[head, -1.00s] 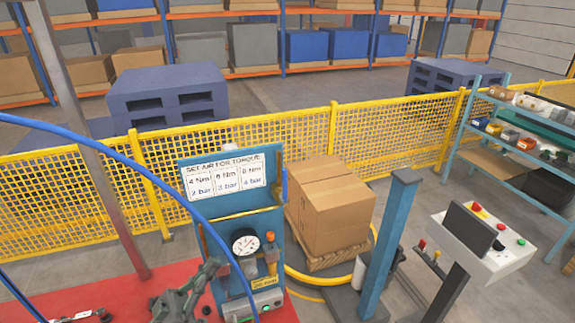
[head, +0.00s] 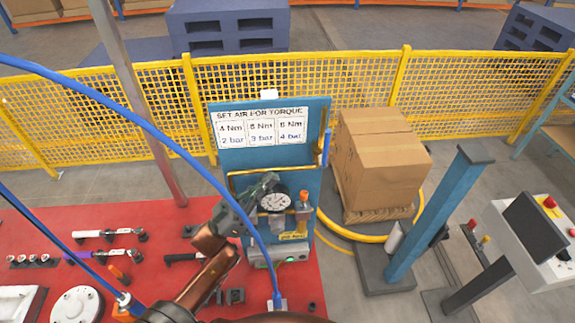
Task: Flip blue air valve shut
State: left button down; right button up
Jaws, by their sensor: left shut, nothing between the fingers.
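The blue air panel (head: 232,165) stands upright at the back of the red table and carries a torque and pressure sign. A small blue upright piece (head: 326,148) at the panel's right edge looks like the blue valve handle, but its details are too small to be sure. A round pressure gauge (head: 274,201) and an orange-topped fitting (head: 303,203) sit low on the panel. My left gripper (head: 267,183) is shut and empty, just in front of the panel by the gauge, left of the blue piece. My right gripper is not in view.
A blue hose (head: 150,128) arcs across in front of my left arm. The red table (head: 150,258) holds several tools at left. A cardboard box (head: 380,165) on a pallet and a blue post (head: 435,220) stand to the right. Yellow fencing (head: 100,110) runs behind.

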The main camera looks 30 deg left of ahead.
aim_at(325, 147)
pick_arm(q)
jog(key=w+d+f+p+x, duration=0.1)
jog(key=p+x, duration=0.3)
jog(key=x, duration=0.8)
jog(key=shift+w+f+p, duration=0.15)
jog(key=shift+f+p, duration=0.15)
jog(key=shift+f, duration=0.2)
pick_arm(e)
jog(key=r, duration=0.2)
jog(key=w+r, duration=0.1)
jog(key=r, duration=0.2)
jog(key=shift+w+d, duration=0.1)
pick_arm(q)
jog(key=shift+d, duration=0.15)
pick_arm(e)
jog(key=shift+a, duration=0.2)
